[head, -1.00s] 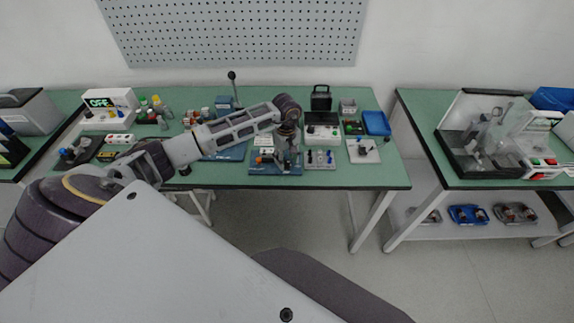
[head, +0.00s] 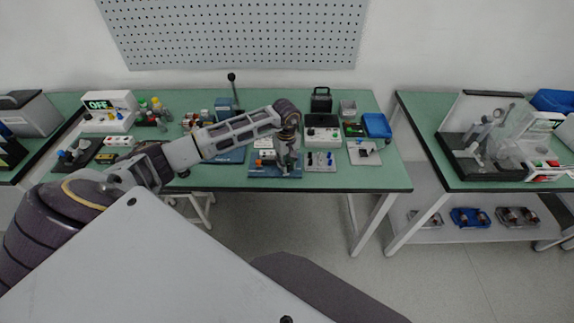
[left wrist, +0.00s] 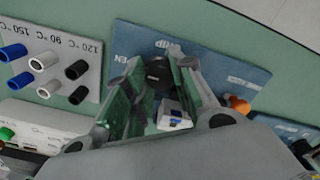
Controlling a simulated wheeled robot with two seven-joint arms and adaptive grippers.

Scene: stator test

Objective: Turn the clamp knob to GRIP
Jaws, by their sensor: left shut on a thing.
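The clamp knob (left wrist: 158,72) is dark and round, on a blue board (left wrist: 205,62) with white lettering. The lettering appears upside down in the left wrist view, partly covered by the fingers; one word seems to end in "IP", another in "EN". My left gripper (left wrist: 157,64) has a finger on each side of the knob and is shut on it. Which way the knob points cannot be told. In the head view, my left gripper (head: 288,163) is over the blue board (head: 262,171) near the table's front edge. My right gripper is not in view.
A plate with coloured plugs and temperature labels (left wrist: 85,45) lies beside the board. An orange knob (left wrist: 239,104) and a small white block with a blue part (left wrist: 173,117) are close to my fingers. A white box (head: 322,138) stands just behind.

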